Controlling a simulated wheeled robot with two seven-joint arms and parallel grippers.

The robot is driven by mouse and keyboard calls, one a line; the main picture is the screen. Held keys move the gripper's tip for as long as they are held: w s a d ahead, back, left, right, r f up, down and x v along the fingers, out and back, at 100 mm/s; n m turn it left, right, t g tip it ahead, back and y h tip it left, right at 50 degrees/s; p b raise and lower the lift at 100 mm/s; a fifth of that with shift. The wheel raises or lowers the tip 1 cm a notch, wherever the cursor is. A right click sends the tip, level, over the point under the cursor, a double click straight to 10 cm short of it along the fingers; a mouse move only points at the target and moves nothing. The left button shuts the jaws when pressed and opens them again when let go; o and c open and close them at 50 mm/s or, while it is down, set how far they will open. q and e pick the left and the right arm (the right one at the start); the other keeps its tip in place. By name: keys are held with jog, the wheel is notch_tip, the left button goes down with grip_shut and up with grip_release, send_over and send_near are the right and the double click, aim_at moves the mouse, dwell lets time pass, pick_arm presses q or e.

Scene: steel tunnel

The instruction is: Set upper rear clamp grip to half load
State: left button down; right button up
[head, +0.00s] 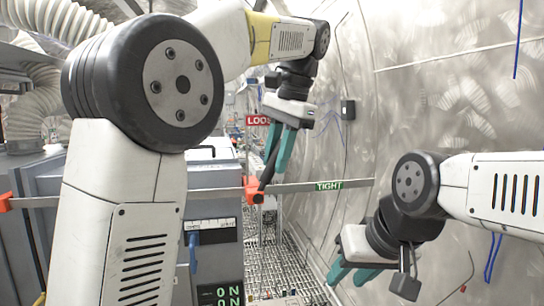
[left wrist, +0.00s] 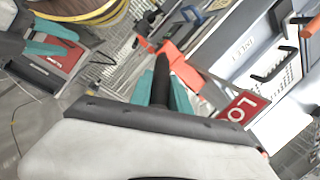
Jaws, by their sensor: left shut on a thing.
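An orange clamp (head: 252,190) sits on a horizontal metal bar (head: 215,193), with a black lever (head: 268,170) rising from it, tilted. My left gripper (head: 277,165) is shut on this lever, teal fingers on either side of it. The left wrist view shows the lever (left wrist: 161,80) between the fingers, with the orange clamp (left wrist: 183,60) beyond. A red sign starting "LOO" (head: 258,120) is above the clamp, partly hidden by my gripper. A green "TIGHT" sign (head: 328,185) is to the right on the bar. My right gripper (head: 347,278) is open and empty, low at the right.
Another orange piece (head: 6,202) is on the bar at the far left. A grey cabinet (head: 212,240) with a blue handle (head: 193,252) stands below the bar. The curved steel wall (head: 450,90) closes the right side. A grated floor (head: 290,265) shows below.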

pick_arm(q)
jog(key=shift+w+d+f+m+g+y, duration=0.15)
jog(key=shift+d+f+y, duration=0.5)
jog(key=shift+y, duration=0.45)
jog(key=shift+w+d+f+m+g+y, duration=0.1)
jog(key=shift+d+f+g+y, duration=0.1)
jog(key=shift+d+f+y, duration=0.7)
jog(key=shift+w+d+f+m+g+y, duration=0.15)
jog(key=shift+d+f+y, duration=0.25)
jog(key=shift+y, duration=0.9)
jog(key=shift+d, duration=0.1)
jog(key=c, duration=1.2)
grip_release()
jog(key=shift+c, duration=0.2)
jog(key=shift+r, duration=0.15)
